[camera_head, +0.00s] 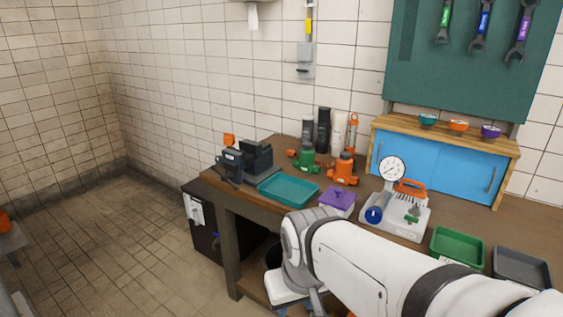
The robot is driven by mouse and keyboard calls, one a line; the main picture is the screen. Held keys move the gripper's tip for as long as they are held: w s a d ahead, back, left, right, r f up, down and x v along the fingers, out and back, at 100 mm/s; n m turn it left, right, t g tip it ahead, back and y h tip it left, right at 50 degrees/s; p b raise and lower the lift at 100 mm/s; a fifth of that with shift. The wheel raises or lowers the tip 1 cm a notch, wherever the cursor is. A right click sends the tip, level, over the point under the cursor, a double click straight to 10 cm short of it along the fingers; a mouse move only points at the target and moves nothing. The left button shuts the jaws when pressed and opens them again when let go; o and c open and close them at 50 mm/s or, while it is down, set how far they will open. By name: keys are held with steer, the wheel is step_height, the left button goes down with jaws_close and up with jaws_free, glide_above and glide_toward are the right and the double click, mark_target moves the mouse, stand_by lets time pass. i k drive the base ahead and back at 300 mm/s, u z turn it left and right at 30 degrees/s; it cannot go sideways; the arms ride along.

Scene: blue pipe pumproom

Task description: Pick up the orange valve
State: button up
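The orange valve (342,170) stands upright on the wooden workbench (248,198), behind a purple-lidded box (338,200). It has an orange body with a taller orange part rising behind it. A green valve (306,160) with an orange handle stands just to its left. My white arm reaches in from the lower right, and its joint lies in front of the bench's front edge, well short of the orange valve. The fingers of my gripper do not show in this view. Nothing touches the orange valve from my side.
A teal tray (289,190) and a dark vise-like machine (250,160) are to the left. A scale with a round gauge (391,168), a green tray (457,246) and a grey tray (521,267) are to the right. Dark and white bottles stand behind.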

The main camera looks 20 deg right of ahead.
mark_target(346, 181)
steer(key=z, duration=0.55)
steer(key=i, duration=1.2)
steer(key=z, duration=0.85)
